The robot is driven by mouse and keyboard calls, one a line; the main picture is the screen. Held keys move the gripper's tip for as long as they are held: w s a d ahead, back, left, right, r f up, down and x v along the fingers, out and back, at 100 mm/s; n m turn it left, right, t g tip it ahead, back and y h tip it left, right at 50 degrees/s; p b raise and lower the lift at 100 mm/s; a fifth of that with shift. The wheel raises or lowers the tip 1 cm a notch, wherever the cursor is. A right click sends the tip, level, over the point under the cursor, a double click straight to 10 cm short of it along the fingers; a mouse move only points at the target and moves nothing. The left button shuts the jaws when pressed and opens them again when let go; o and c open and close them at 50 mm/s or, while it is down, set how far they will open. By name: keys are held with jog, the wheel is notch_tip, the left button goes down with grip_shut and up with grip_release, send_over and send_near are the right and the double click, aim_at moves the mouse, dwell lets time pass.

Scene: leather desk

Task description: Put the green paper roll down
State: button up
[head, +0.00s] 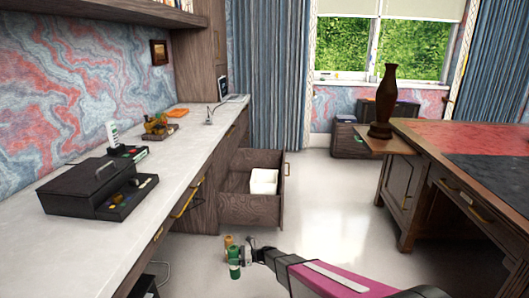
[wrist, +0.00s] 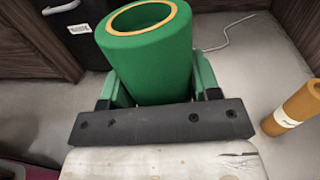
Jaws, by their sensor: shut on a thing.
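The green paper roll (wrist: 148,58) is a thick green tube with an orange inner rim, its open end facing the wrist camera. My gripper (wrist: 155,88) is shut on it, with one green finger on each side. In the head view the green roll (head: 235,264) hangs upright at the end of my gripper (head: 247,255), low near the floor beside the long counter. I cannot tell whether its lower end touches the floor.
An orange-brown roll (wrist: 292,108) with a white label stands close by, right of my gripper in the wrist view. An open drawer (head: 250,205) holding a white box (head: 264,181) juts from the counter. Pale floor (head: 325,215) is clear towards the desk (head: 430,172).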

jog(key=w+d+r+m+t, duration=0.2)
jog(key=d+r+t, duration=0.2)
jog(key=d+r, duration=0.9)
jog(key=s+d+r+m+t+h, duration=0.1)
jog(key=s+d+r+m+t, duration=0.1)
jog(key=d+r, duration=0.5)
jog(key=s+d+r+m+t+h, duration=0.1)
jog(key=s+d+r+m+t, duration=0.1)
jog(key=d+r, duration=0.6)
jog(key=s+d+r+m+t+h, duration=0.1)
jog(key=s+d+r+t, duration=0.3)
jog(key=r, duration=1.3)
jog(key=d+m, duration=0.1)
jog(key=d, duration=0.2)
jog(key=shift+s+d, duration=0.25)
jog(key=shift+d, duration=0.1)
jog(key=shift+s, duration=0.1)
